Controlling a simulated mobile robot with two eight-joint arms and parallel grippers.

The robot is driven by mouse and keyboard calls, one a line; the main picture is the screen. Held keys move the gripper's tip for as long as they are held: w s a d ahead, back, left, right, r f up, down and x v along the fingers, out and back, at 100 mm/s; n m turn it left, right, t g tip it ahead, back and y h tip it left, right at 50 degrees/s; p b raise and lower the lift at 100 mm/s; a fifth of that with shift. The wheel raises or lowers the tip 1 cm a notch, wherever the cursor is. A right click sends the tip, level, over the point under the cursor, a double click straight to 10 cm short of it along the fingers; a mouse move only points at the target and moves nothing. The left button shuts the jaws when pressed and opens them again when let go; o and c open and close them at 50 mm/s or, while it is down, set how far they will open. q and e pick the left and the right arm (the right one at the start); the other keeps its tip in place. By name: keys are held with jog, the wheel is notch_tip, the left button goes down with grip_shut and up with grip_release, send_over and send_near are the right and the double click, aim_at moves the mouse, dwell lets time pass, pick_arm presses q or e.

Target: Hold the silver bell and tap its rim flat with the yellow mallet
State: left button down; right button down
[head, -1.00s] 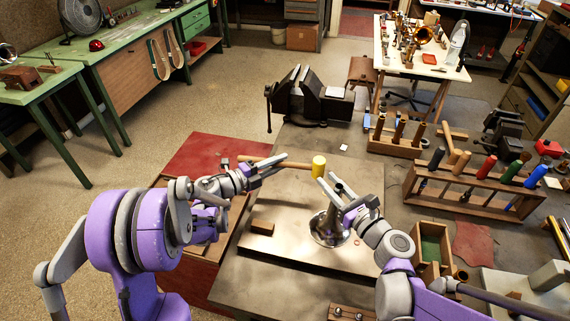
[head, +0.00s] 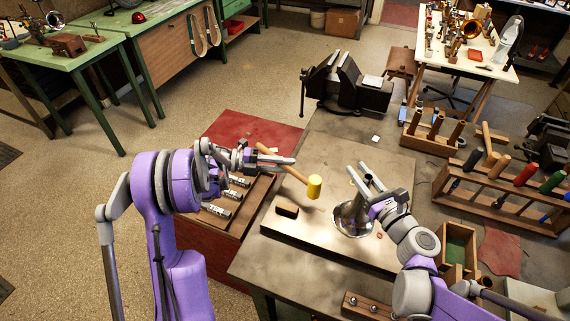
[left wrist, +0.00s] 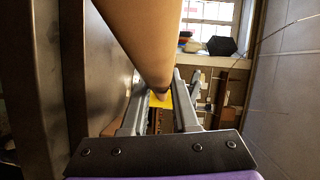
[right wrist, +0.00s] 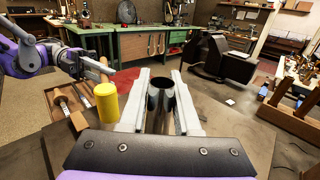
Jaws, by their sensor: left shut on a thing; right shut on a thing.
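The yellow mallet (head: 314,187) has a wooden handle and a yellow head. My left gripper (head: 280,159) is shut on the handle, with the head hanging down to the right. In the left wrist view the handle (left wrist: 145,30) runs between the fingers. The silver bell (head: 350,221) stands flare down on a flat plate (head: 300,240), its tube up. My right gripper (head: 375,188) is shut on the tube, which shows between its fingers in the right wrist view (right wrist: 161,100). The mallet head is left of the bell, apart from it and above the plate. The rim's far side is hidden.
A small wooden block (head: 287,210) lies on the plate left of the bell. A dark vise (head: 345,85) stands behind. A tool rack (head: 500,190) and a green-lined box (head: 457,245) are at the right.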

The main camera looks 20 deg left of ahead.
pick_arm(q)
jog(key=shift+d+f, duration=0.25)
jog(key=shift+d, duration=1.5)
jog(key=shift+d+f, duration=0.2)
jog(key=shift+d, duration=1.55)
jog(key=shift+f, duration=1.55)
jog(key=shift+r, duration=0.15)
jog(key=shift+r, duration=1.4)
jog(key=shift+f, duration=0.1)
jog(key=shift+f, duration=0.2)
